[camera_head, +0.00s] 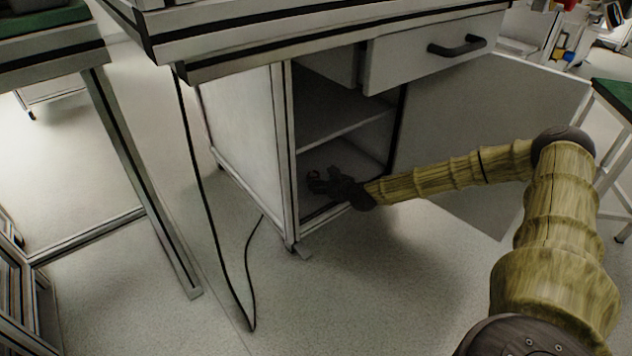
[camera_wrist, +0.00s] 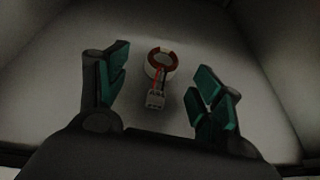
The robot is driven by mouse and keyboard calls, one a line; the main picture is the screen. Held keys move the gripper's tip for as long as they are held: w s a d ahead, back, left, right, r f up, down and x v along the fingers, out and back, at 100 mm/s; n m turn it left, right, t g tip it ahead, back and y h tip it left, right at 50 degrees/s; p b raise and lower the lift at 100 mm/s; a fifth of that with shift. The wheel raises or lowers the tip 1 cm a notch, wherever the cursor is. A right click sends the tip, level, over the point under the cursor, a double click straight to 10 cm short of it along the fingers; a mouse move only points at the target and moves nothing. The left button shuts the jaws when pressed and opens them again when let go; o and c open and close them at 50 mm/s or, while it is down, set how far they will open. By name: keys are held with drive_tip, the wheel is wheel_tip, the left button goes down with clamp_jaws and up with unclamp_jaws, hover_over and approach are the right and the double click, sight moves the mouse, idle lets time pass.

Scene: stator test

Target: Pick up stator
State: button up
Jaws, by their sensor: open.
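The stator (camera_wrist: 160,60) is a small ring, copper-red on top with a pale body. Red and black wires run from it to a white connector (camera_wrist: 155,98). It rests on the cabinet's bottom surface, between and beyond the two fingers in the wrist view. My gripper (camera_wrist: 163,78) is open, with its green-padded fingers to either side and not touching the stator. In the head view my gripper (camera_head: 318,181) reaches inside the lower compartment of the cabinet. A small reddish spot by the fingertips there may be the stator, but it is too small to tell.
The cabinet (camera_head: 245,115) stands under a workbench (camera_head: 300,35). Its door (camera_head: 490,130) is open to the right, and a drawer (camera_head: 430,50) sits partly out above. A shelf (camera_head: 335,112) lies over my gripper. A black cable (camera_head: 250,270) hangs to the floor.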

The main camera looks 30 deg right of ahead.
sight(316, 176)
drive_tip(key=b+x, duration=0.3)
drive_tip(key=x, duration=0.1)
drive_tip(key=shift+w+d, duration=0.2)
drive_tip(key=shift+w, duration=0.25)
drive_tip(key=shift+c, duration=0.4)
drive_tip(key=c, duration=1.1)
